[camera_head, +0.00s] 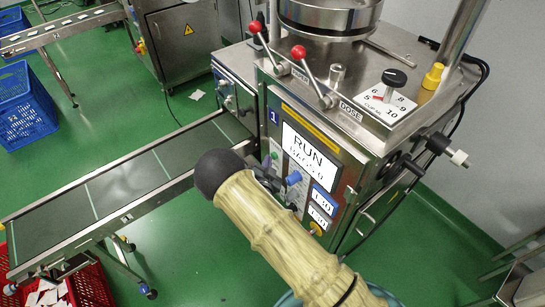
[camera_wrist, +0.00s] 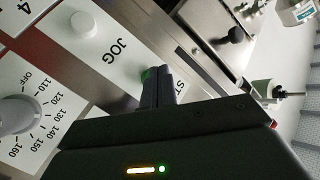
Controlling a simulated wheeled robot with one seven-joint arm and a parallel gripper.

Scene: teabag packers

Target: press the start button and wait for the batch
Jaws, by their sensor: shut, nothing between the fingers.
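The packing machine (camera_head: 345,165) has a front panel with a display (camera_head: 310,157) that reads RUN and a BAGS line, seemingly 0. In the wrist view, a green button (camera_wrist: 146,75) sits beside a label starting "ST"; the rest of the label is hidden. My gripper (camera_wrist: 161,72) is shut and empty, its fingertips at the green button and covering most of it. I cannot tell whether they touch or press it. In the head view my gripper (camera_head: 266,177) is at the panel's left side, partly hidden by my arm.
A white JOG button (camera_wrist: 82,24) and a temperature dial (camera_wrist: 15,115) are close by on the panel. Red-knobbed levers (camera_head: 298,52) stand on top. A conveyor (camera_head: 120,190) runs left, above a red crate (camera_head: 90,285) holding white packets. A blue crate (camera_head: 25,110) stands farther left.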

